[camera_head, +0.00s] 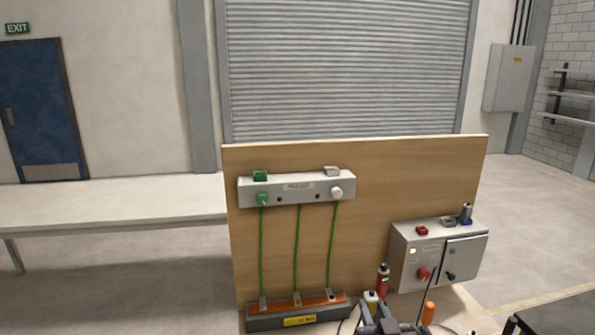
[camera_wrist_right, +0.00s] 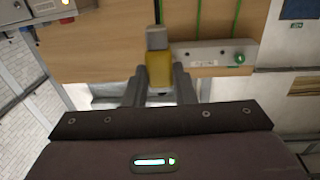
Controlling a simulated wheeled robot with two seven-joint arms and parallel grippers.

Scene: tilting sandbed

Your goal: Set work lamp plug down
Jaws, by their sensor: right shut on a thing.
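My right gripper (camera_head: 382,322) is at the bottom of the head view, in front of the wooden board. It is shut on a yellow plug with a grey end (camera_wrist_right: 158,66), which I take to be the work lamp plug. The plug stands out between the fingers in the right wrist view; in the head view its pale yellow body (camera_head: 370,299) shows just above the gripper. The fingertips (camera_wrist_right: 159,86) clasp its sides. What lies directly under it is hidden. My left gripper is not in view.
A wooden board (camera_head: 380,170) carries a grey socket strip (camera_head: 297,188) and a control box (camera_head: 437,256). A long table (camera_head: 110,203) is clear.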

